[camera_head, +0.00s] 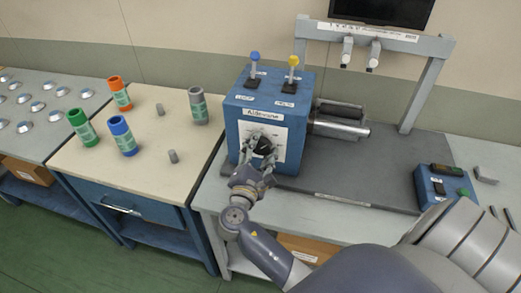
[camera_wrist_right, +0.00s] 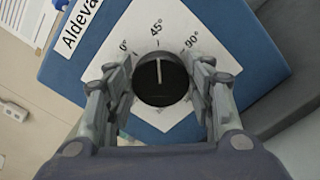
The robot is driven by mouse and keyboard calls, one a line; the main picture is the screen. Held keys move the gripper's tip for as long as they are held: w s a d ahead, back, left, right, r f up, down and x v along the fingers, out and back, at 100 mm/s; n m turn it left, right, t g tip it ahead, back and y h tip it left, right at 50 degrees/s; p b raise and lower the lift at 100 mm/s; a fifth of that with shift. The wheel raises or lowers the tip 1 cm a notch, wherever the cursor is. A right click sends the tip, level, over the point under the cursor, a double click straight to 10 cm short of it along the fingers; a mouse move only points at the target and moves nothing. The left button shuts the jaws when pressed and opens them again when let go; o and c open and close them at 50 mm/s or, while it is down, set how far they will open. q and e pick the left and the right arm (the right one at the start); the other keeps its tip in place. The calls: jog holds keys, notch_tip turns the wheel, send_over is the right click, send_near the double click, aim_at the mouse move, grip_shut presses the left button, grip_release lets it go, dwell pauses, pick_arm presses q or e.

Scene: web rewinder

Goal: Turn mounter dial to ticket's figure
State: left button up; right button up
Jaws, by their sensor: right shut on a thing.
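The black round dial (camera_head: 264,145) is on the front of the blue mounter box (camera_head: 292,112), over a white scale plate. In the right wrist view the dial (camera_wrist_right: 161,79) has a white line pointing straight up, roughly at the 45° mark (camera_wrist_right: 155,28). The 0° and 90° marks lie to either side. My right gripper (camera_head: 262,150) is shut on the dial, with one finger on each side; it also shows in the right wrist view (camera_wrist_right: 160,82). My left gripper is not in view. I see no readable ticket figure.
A blue lever (camera_head: 254,62) and a yellow lever (camera_head: 293,66) stand on the box. A metal roller (camera_head: 340,128) extends right. Coloured tubes, including a green one (camera_head: 83,127), stand on the left table. A blue button box (camera_head: 441,188) sits at right.

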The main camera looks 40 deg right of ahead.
jog(key=o, duration=1)
jog(key=shift+o, duration=0.2)
jog(key=shift+s+a, duration=0.15)
jog(key=v, duration=1.1)
jog(key=shift+s, duration=0.2)
jog(key=shift+a, duration=0.2)
